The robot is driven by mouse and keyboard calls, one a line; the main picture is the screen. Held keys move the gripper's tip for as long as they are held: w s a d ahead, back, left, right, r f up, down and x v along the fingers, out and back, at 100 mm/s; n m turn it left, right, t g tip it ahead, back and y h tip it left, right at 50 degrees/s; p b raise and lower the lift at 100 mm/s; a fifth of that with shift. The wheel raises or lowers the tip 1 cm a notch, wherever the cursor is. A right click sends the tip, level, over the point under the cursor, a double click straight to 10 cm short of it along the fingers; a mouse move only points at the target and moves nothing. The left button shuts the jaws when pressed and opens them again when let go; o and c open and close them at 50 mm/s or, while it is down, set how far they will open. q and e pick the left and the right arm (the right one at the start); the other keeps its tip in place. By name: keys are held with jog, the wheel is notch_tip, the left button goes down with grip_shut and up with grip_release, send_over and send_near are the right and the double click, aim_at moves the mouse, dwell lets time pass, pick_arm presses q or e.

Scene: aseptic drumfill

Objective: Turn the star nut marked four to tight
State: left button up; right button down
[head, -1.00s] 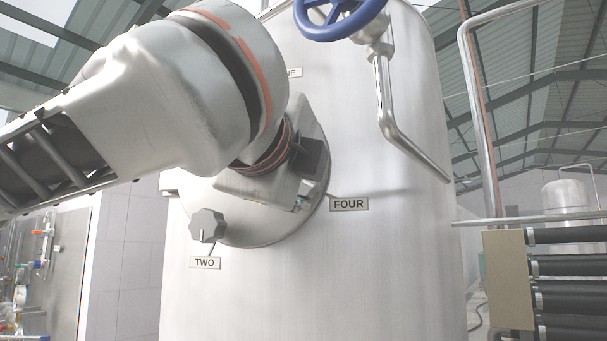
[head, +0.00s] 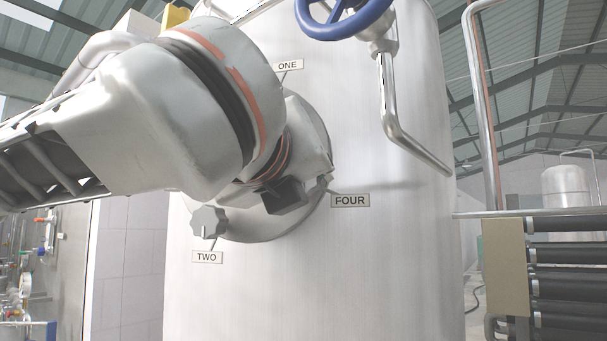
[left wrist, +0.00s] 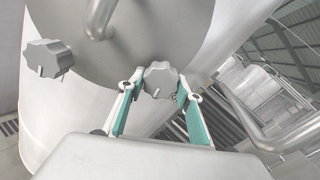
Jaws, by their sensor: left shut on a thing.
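The star nut marked four (left wrist: 160,79) is a grey lobed knob with a pale line on it, at the edge of the round door in the left wrist view. My left gripper (left wrist: 160,88) has its green-and-white fingers on both sides of this nut and is shut on it. In the head view the FOUR label (head: 350,200) is clear, while my wrist and gripper hide most of the nut beside it. My right gripper is in neither view.
The round door (head: 245,229) sits on a big steel tank (head: 390,260). Another star nut (head: 208,222) is above the TWO label (head: 207,257). A ONE label (head: 288,65) shows higher up. A blue handwheel (head: 345,22) and a bent pipe (head: 395,115) stick out at upper right.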

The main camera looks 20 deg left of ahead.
pick_arm(q)
jog(key=shift+m, duration=0.8)
jog(key=o, duration=1.1)
